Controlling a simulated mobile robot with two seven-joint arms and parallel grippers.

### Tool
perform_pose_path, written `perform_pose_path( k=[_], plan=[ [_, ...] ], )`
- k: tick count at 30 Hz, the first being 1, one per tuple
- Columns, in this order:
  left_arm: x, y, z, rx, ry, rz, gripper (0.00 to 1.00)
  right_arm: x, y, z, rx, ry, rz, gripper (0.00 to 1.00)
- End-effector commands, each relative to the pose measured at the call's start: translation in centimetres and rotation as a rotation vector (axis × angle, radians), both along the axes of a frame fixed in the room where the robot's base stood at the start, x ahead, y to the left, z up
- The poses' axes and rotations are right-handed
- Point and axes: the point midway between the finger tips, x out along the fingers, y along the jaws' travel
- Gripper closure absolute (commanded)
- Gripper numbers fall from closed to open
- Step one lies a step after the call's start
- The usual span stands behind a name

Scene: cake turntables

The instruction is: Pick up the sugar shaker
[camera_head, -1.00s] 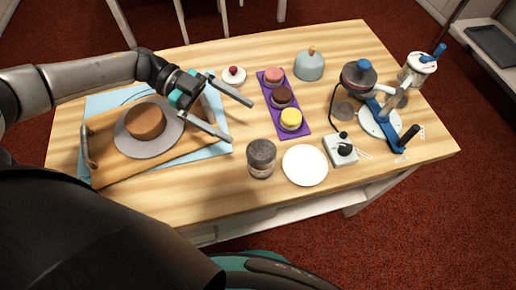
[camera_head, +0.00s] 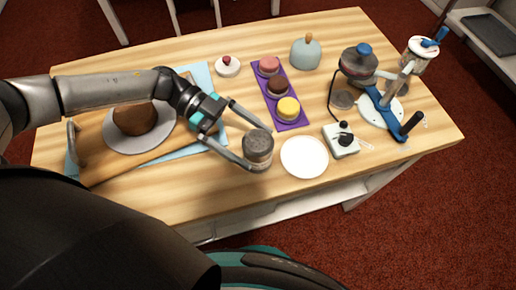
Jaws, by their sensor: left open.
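The sugar shaker (camera_head: 258,146) is a grey cylinder with a dark speckled top. It stands upright on the wooden table, left of the white plate. My left gripper (camera_head: 262,150) has its fingers spread, one passing behind the shaker and one in front of its lower part. The shaker appears to lie between the fingertips; whether either finger touches it I cannot tell. My right gripper is not in view.
The white plate (camera_head: 304,157) lies close right of the shaker. A purple tray (camera_head: 268,92) with small cakes is behind. A grey control box (camera_head: 341,140) and a blue-handled stand (camera_head: 386,118) are at right. A brown cake on a grey turntable (camera_head: 150,142) is at left.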

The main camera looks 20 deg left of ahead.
Motion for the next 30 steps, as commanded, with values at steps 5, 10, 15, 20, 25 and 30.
perform_pose_path(
  k=[5, 10, 15, 20, 25, 30],
  plan=[
    [-0.2, -2.5, -0.9, -0.004, 0.001, -0.005, 0.00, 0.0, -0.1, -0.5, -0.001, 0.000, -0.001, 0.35],
    [-0.6, -4.4, -1.6, -0.003, 0.002, -0.004, 0.00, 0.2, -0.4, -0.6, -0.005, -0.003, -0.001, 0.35],
    [-0.6, -4.7, -1.7, -0.001, 0.001, -0.001, 0.00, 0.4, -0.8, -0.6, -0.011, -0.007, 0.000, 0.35],
    [-0.6, -4.7, -1.7, -0.001, 0.001, -0.001, 0.05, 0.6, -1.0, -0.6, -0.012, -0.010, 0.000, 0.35],
    [-0.6, -4.6, -1.7, -0.001, 0.001, -0.001, 0.24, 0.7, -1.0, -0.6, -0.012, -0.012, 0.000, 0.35],
    [-0.6, -4.6, -1.7, -0.001, 0.001, -0.001, 0.43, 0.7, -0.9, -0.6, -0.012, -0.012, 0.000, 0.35]
  ],
)
